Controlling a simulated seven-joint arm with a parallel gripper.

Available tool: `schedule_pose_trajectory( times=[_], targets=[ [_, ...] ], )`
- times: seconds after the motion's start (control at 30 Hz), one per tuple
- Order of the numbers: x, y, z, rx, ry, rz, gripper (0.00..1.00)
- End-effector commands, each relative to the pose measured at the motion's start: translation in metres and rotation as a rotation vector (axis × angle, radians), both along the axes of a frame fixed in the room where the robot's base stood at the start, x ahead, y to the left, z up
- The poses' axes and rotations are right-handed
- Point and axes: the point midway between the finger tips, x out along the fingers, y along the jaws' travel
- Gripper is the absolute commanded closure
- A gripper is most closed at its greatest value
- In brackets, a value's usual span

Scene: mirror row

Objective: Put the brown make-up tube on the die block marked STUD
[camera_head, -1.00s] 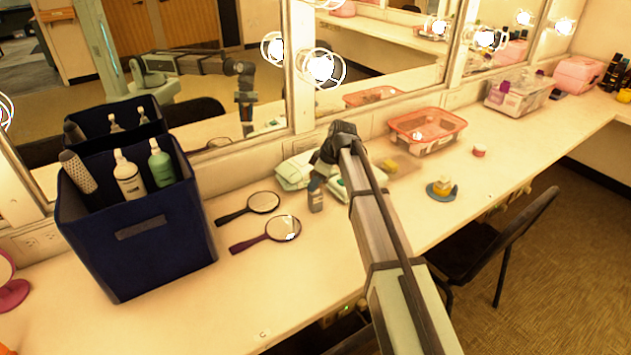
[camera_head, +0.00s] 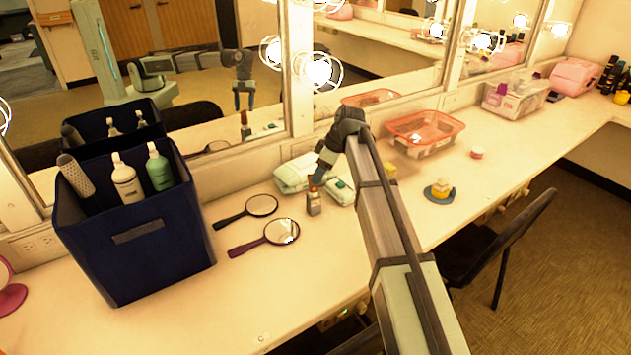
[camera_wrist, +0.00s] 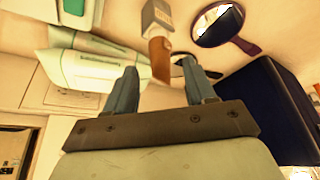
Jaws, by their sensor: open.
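The brown make-up tube (camera_head: 315,186) stands upright on top of a small grey block (camera_head: 313,205) on the counter. The wrist view shows the tube (camera_wrist: 160,60) end to end with the block (camera_wrist: 157,17), touching it. I cannot read any marking on the block. My gripper (camera_head: 320,176) is just above the tube, pointing down. In the wrist view my gripper's two fingers (camera_wrist: 160,72) are spread wide, with clear gaps on both sides of the tube. The mirror also shows the open fingers above the tube.
A yellow item on a blue dish (camera_head: 440,190) and a pink-rimmed tub (camera_head: 425,134) are right. The front counter is clear.

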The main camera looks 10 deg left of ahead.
Motion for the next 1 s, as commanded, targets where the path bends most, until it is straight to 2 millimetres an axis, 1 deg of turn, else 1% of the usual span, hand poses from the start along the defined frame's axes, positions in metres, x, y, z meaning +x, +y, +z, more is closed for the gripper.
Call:
schedule_pose_trajectory(
  times=[0.03,0.2,0.4,0.57,0.87,0.97,1.0],
  targets=[
    [0.0,-0.004,0.01,0.001,-0.001,0.0,0.45],
    [-0.001,-0.015,0.035,0.0,-0.001,0.0,0.45],
    [-0.002,-0.022,0.053,0.0,0.001,0.0,0.45],
    [-0.003,-0.024,0.058,0.0,0.001,0.0,0.45],
    [-0.002,-0.025,0.058,0.0,0.0,-0.001,0.45],
    [0.004,-0.033,0.056,-0.003,-0.004,-0.036,0.45],
    [0.01,-0.04,0.055,-0.005,-0.008,-0.072,0.45]
  ],
)
